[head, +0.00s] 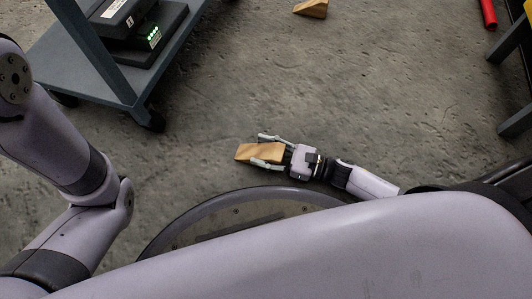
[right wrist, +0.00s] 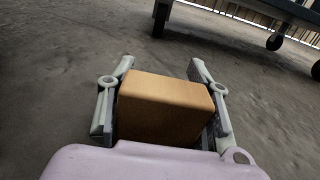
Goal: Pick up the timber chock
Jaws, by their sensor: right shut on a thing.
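The timber chock (head: 247,152) is a light brown wooden wedge near the middle of the head view, just in front of my base. My right gripper (head: 268,150) is shut on it, with one finger along each side. In the right wrist view the chock (right wrist: 166,105) fills the space between the two fingers of the right gripper (right wrist: 165,100). I cannot tell whether the chock touches the floor. A second wooden wedge (head: 311,8) lies on the floor at the top of the head view. My left gripper is outside the views; only the left arm shows.
A grey wheeled cart (head: 105,75) with dark devices on it stands at the upper left. Its wheels also show in the right wrist view (right wrist: 275,42). A red cylinder (head: 488,14) and dark frame legs are at the right edge. The concrete floor (head: 380,90) between is clear.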

